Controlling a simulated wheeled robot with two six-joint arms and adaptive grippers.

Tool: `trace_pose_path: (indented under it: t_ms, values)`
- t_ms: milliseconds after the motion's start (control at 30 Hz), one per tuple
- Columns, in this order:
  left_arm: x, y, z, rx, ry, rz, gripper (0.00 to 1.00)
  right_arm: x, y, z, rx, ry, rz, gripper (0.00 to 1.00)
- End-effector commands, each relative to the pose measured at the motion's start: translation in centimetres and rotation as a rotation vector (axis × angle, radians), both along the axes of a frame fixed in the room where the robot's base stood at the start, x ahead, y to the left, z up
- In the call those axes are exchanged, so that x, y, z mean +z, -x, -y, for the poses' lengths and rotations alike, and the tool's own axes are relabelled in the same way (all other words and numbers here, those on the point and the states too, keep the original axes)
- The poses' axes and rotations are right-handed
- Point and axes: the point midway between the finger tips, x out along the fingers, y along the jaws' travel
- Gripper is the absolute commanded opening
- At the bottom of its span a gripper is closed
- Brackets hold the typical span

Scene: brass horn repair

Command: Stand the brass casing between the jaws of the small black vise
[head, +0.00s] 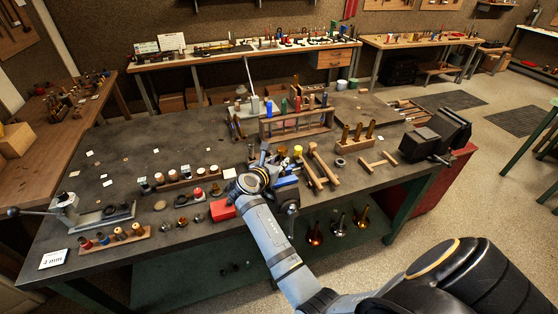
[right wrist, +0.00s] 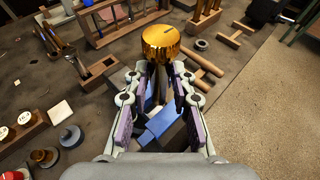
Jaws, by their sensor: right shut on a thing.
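My right gripper (head: 262,160) is over the middle of the workbench, in front of the tool rack. In the right wrist view its two fingers (right wrist: 160,68) are closed around a gold-coloured brass casing (right wrist: 161,43). The casing's round top stands out past the fingertips and its lower part is hidden between them. The black vise (head: 420,143) sits at the bench's right end, well to the right of the gripper. My left gripper is not in view.
Wooden mallets (head: 323,168) lie between the gripper and the vise. A wooden stand (head: 354,144) with brass tubes and a small wooden frame (head: 378,163) are also there. A blue object (head: 287,183) is beside the gripper. The bench's back left is mostly clear.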

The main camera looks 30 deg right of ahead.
Motion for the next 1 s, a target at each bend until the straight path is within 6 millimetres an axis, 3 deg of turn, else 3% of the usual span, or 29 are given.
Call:
trace_pose_path:
  t_ms: [700,1000]
  values:
    - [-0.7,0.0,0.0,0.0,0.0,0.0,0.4,-2.9,0.0,0.0,0.0,0.002,0.001,0.0]
    - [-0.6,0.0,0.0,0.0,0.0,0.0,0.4,-2.7,0.0,0.0,0.0,0.001,0.002,0.0]
